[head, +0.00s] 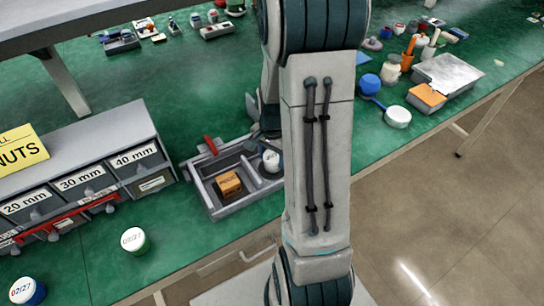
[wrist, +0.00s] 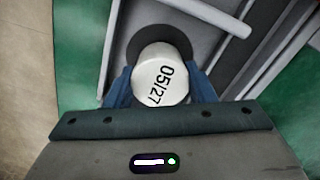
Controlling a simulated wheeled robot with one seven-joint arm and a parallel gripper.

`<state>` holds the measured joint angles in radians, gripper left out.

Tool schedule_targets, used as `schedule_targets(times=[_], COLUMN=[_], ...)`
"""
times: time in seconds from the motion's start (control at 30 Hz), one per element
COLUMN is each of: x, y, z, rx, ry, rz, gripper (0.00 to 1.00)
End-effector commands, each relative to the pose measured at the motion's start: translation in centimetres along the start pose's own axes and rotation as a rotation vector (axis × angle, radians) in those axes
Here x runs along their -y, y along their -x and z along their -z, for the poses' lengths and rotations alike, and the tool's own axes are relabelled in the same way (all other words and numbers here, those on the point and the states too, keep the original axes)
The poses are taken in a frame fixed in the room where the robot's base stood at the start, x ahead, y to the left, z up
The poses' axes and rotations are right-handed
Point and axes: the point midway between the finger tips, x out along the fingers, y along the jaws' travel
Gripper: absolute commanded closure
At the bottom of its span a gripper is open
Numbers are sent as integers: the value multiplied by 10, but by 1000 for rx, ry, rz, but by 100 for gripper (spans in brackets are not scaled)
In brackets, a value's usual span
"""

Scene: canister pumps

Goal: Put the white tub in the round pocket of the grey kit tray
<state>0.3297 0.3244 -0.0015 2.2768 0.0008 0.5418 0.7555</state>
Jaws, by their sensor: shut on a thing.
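The white tub (wrist: 160,80), its lid printed 05/27, is between the two blue fingers of my gripper (wrist: 160,88), which is shut on it. In the head view the tub (head: 271,161) shows at the right part of the grey kit tray (head: 246,206), partly hidden by my arm. In the wrist view the dark round pocket (wrist: 143,36) shows beyond the tub, and the tub overlaps its near edge. I cannot tell how high the tub is above the tray floor.
A small orange-brown box (head: 228,185) lies in the tray's left compartment. A red-handled tool (head: 210,145) is at its back edge. A labelled drawer unit (head: 90,180) stands left. Another white-lidded tub (head: 135,240) and a blue-sided tub (head: 27,291) stand on the green bench in front.

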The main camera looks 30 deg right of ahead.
Motion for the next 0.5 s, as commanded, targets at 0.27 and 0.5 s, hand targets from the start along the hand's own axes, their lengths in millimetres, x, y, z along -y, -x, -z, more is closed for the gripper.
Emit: schedule_targets(times=[0.27, 0.5], x=[0, 0], y=[-5, -8], z=[0, 0], rx=[-1, -1], ry=[0, 0], rz=[1, 1], gripper=[75, 37])
